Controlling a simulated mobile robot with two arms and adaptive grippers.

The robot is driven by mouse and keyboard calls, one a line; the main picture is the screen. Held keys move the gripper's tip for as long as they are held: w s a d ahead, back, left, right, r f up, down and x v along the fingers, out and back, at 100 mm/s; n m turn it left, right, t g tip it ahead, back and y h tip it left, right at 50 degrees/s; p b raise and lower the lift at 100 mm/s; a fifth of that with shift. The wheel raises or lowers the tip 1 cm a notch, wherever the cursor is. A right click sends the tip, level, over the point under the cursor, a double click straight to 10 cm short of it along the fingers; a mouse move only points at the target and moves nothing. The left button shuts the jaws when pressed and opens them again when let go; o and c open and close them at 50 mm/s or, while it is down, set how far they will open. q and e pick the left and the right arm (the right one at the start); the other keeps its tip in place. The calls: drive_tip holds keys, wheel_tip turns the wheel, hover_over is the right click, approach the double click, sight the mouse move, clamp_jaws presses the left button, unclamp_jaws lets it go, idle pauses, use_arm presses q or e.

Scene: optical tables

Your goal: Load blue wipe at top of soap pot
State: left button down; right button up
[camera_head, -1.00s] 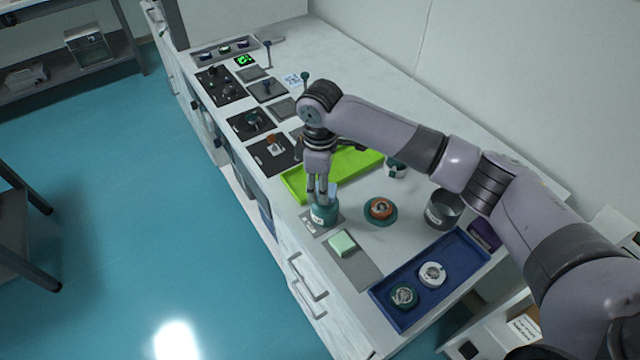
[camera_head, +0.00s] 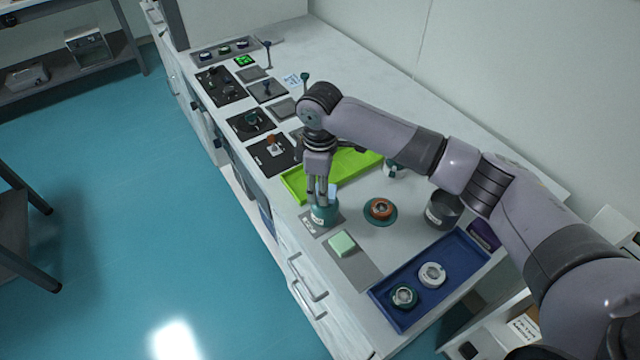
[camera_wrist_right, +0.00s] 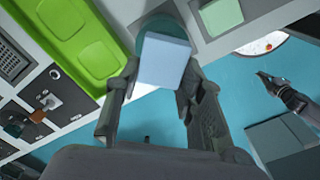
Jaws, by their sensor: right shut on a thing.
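The blue wipe (camera_wrist_right: 165,62) is a pale blue block between the fingers of my right gripper (camera_wrist_right: 158,85), which is shut on it. In the head view the right gripper (camera_head: 321,194) points down at the soap pot, and a bit of the wipe (camera_head: 332,191) shows beside the fingers. In the right wrist view the pot's teal rim (camera_wrist_right: 152,38) shows behind the wipe. I cannot tell whether the wipe touches the pot.
A green tray (camera_head: 345,172) lies just behind the pot. A pale green block (camera_head: 342,243) sits on a grey mat in front. An orange-and-teal round item (camera_head: 380,210) stands to the right. A blue tray (camera_head: 440,283) with two round items is near the front edge.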

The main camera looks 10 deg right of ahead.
drive_tip(key=shift+f, duration=0.75)
idle(0.8)
wheel_tip(320, 180, up, 7)
drive_tip(key=p, duration=0.8)
drive_tip(key=shift+r, duration=0.1)
idle(0.4)
idle(0.4)
